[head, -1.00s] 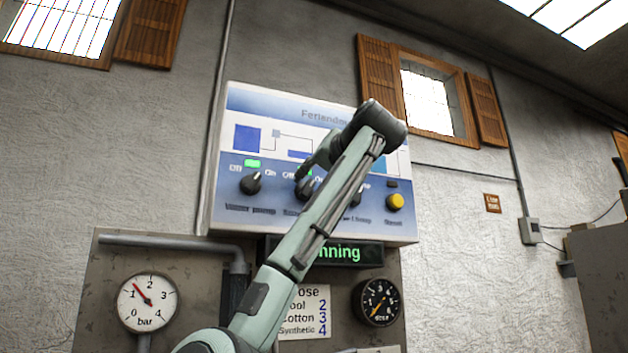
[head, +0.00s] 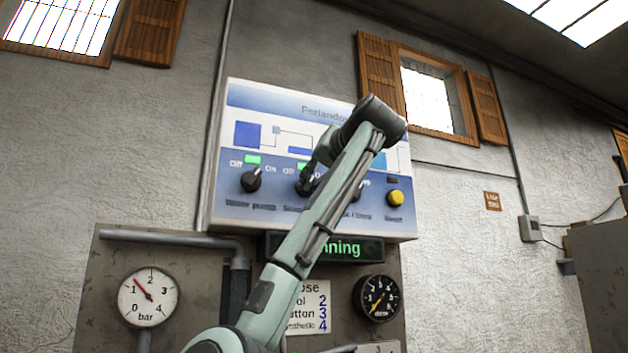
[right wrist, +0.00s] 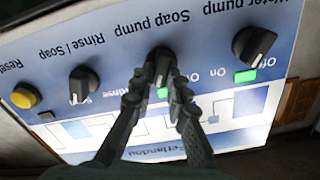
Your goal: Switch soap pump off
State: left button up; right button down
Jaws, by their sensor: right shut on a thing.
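The soap pump knob (right wrist: 161,62) is a black rotary knob in the middle of the control panel (head: 222,215). In the right wrist view the panel appears upside down. My right gripper (right wrist: 160,82) has its two fingers closed around this knob, one on each side. In the head view the right gripper (head: 308,182) partly hides the knob (head: 302,189). Its exact pointer direction is hard to tell. The soap pump lamp (right wrist: 163,92) is lit green between the fingers. My left gripper is out of view.
The water pump knob (head: 251,180) is beside it, under a lit green lamp (head: 253,160). The rinse/soap knob (right wrist: 84,85) and yellow reset button (right wrist: 25,96) are on the other side. A display (head: 350,250) below ends in "nning", partly covered by my arm.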

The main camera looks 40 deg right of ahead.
jog(key=shift+f+n+b, duration=0.15)
jog(key=shift+n+b, duration=0.4)
jog(key=shift+n, duration=0.55)
jog(key=n+b, duration=0.1)
jog(key=n, duration=0.3)
jog(key=shift+a+b, duration=0.1)
jog(key=shift+b, duration=0.2)
pick_arm(q)
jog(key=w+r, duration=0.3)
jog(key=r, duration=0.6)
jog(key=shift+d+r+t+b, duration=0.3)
jog(key=shift+b, duration=0.1)
pick_arm(e)
jog(key=n, duration=0.4)
jog(key=shift+w+a+n, duration=0.1)
jog(key=shift+a+n, duration=0.1)
jog(key=shift+n, duration=0.1)
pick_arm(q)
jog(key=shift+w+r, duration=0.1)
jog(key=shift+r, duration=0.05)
pick_arm(e)
jog(key=shift+n, duration=0.3)
jog(key=c, duration=1.5)
grip_release()
jog(key=shift+a, duration=0.1)
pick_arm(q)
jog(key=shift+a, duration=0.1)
